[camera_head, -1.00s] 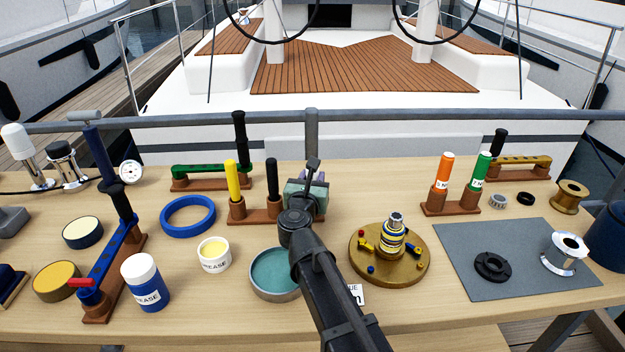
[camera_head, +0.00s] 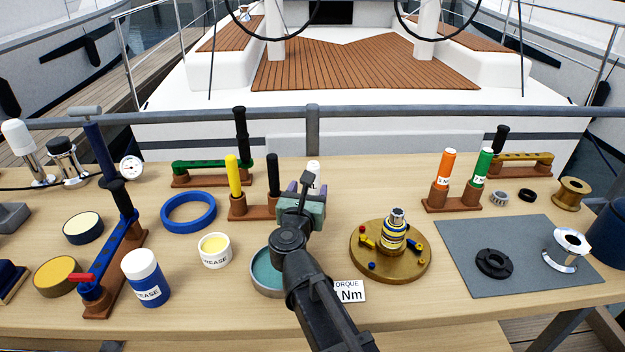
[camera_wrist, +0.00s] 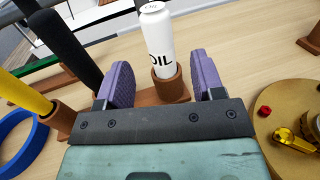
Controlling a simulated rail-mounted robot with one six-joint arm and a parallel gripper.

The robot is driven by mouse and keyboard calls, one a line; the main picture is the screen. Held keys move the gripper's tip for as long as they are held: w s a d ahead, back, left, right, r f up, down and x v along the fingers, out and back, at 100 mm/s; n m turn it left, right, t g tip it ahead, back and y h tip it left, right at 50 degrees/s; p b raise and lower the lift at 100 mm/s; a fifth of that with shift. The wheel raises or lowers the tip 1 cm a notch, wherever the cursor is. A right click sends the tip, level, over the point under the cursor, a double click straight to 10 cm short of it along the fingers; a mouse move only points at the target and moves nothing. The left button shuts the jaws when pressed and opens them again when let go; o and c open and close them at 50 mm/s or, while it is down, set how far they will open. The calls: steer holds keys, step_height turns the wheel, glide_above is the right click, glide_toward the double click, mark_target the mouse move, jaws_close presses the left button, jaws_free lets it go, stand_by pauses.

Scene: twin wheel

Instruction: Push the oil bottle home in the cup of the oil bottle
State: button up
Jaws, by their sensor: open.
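The oil bottle (camera_wrist: 157,38) is white with black "OIL" lettering. It stands in its brown cup (camera_wrist: 166,88), with its upper part and lettering above the rim. In the wrist view the bottle looks tilted slightly left; I cannot tell how deep it sits. My gripper (camera_wrist: 158,82) is open, with one purple finger on each side of the cup and a gap to each. In the head view the bottle's white top (camera_head: 314,169) shows just behind my gripper (camera_head: 307,187). The cup is hidden there by my gripper.
Left of the cup, yellow (camera_head: 233,175) and black (camera_head: 273,174) handles stand in brown holders. A brass turntable (camera_head: 390,275) with small parts is at the right. A teal-lined dish (camera_head: 267,272) lies under my arm.

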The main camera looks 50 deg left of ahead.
steer(key=v, duration=0.4)
steer(key=shift+s+d, duration=0.2)
steer(key=shift+s, duration=0.15)
